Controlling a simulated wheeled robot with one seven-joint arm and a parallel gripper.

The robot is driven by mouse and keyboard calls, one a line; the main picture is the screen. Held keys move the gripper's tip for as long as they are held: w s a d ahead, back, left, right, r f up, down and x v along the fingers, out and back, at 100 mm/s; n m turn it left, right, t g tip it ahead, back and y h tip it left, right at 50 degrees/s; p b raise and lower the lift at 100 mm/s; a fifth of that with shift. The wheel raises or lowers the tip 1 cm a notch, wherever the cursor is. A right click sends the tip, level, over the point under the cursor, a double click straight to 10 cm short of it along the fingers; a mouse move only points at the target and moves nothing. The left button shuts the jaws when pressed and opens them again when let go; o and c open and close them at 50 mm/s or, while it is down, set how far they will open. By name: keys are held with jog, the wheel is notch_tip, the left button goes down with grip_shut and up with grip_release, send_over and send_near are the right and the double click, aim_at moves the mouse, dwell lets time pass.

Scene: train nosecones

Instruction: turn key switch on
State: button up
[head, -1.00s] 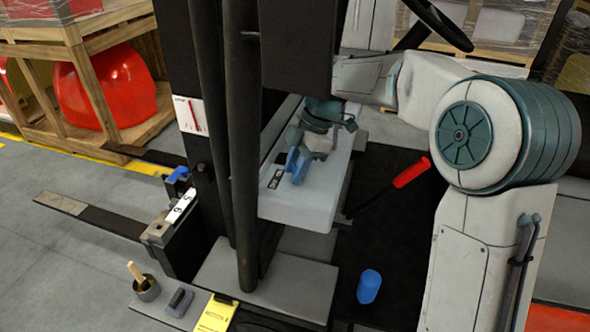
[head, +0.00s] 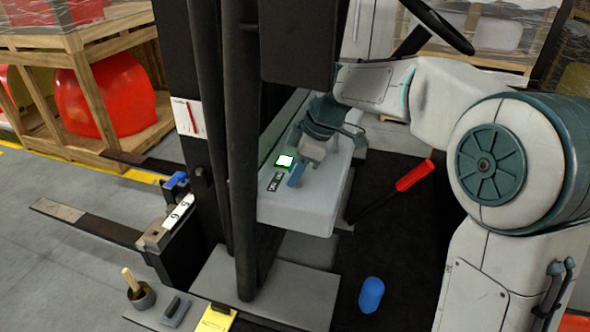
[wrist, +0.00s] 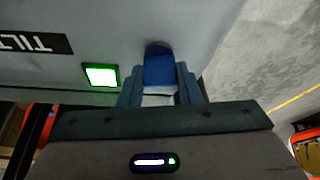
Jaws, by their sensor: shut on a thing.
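The blue key switch (wrist: 159,66) sits on the grey console face in the wrist view. My gripper (wrist: 159,80) has one finger on each side of it and is shut on it. In the head view my gripper (head: 298,170) reaches down to the console top (head: 300,208). The fingers and wrist largely hide the key there. A square lamp (wrist: 101,75) beside the key glows white with a green border. The lamp also shows lit in the head view (head: 284,161).
A black TILT label (wrist: 38,43) lies beside the lamp. Dark mast posts (head: 243,150) stand left of the console. A red-handled lever (head: 413,176) stands to its right.

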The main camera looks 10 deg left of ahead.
jog(key=shift+r, duration=0.1)
jog(key=o, duration=1)
jog(key=v, duration=1.3)
jog(key=shift+w+d+r+p, duration=0.1)
jog(key=shift+d+r+p, duration=0.1)
jog(key=shift+r+p, duration=0.15)
jog(key=s+d+f+m+t+h, duration=0.1)
jog(key=s+d+f+m, duration=0.4)
jog(key=s+d+m, duration=0.1)
jog(key=s+d+f+m+t+h+p, duration=0.1)
jog(key=s+d+f+m+h, duration=0.1)
jog(key=s+d+f+m, duration=0.3)
jog(key=s+d+f+m+t+h, duration=0.1)
jog(key=s+d+f+m, duration=0.4)
jog(key=s+d+m, duration=0.2)
jog(key=shift+s+d+m+p, duration=0.2)
jog(key=shift+s+m, duration=0.15)
jog(key=shift+s, duration=0.35)
jog(key=shift+s+d+m+p, duration=0.2)
jog(key=shift+s+m, duration=0.15)
jog(key=shift+s, duration=0.35)
